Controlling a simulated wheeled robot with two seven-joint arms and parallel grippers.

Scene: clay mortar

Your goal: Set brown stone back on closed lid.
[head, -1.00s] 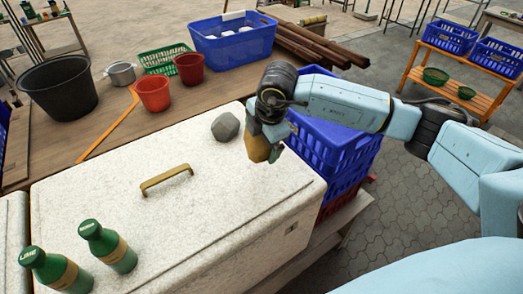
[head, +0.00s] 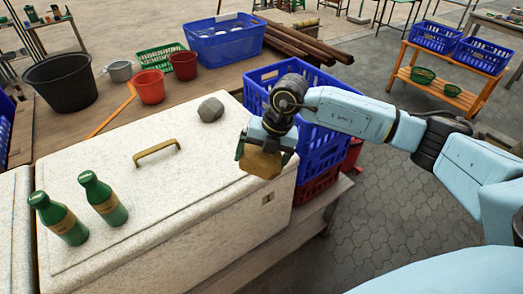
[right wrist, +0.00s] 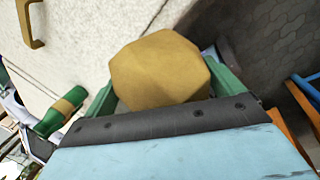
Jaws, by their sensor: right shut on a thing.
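The brown stone (head: 261,163) is between the fingers of my right gripper (head: 265,156), which is shut on it. The stone also fills the middle of the right wrist view (right wrist: 160,68). It is at the right front part of the closed white lid (head: 130,190), near the lid's edge; I cannot tell whether it touches the lid. The lid has a brass handle (head: 156,151) in its middle. A grey stone (head: 210,109) rests on the lid's far right part. My left gripper is not in view.
Two green bottles (head: 103,198) stand on the lid's left part. Blue crates (head: 322,148) stand close to the right of the box. Behind it, a wooden table holds red buckets (head: 149,87), a black tub (head: 62,82) and a blue basket (head: 222,42). The lid's middle front is clear.

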